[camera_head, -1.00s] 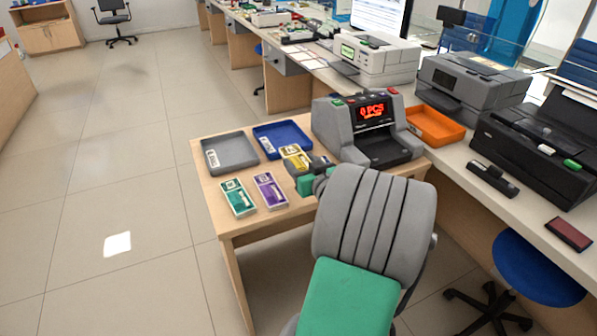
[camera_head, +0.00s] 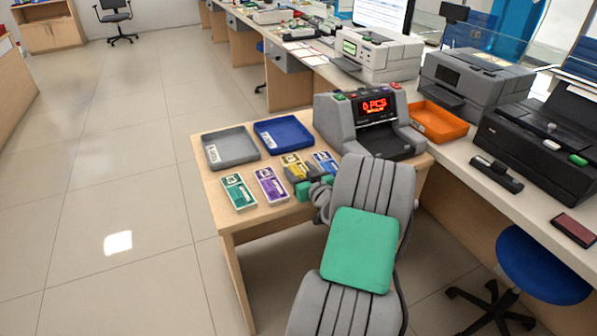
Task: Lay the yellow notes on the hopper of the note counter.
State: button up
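The yellow notes (camera_head: 290,160) lie on the wooden desk, in a row with other notes. My gripper (camera_head: 297,173) is over their near end and hides that part. I cannot tell whether its fingers are open or shut, or whether they touch the notes. The note counter (camera_head: 345,124), a grey machine with a red lit display reading 0 PCS, stands just behind and to the right of the notes. No notes are seen on it. My grey and green arm covers part of the desk's right front.
Green notes (camera_head: 238,191) and purple notes (camera_head: 271,186) lie left of the yellow ones, blue notes (camera_head: 324,158) close to the right. A grey tray (camera_head: 231,163) and a blue tray (camera_head: 284,145) stand behind. An orange tray (camera_head: 437,134) is right of the counter.

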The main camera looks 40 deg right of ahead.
jog(key=o, duration=0.5)
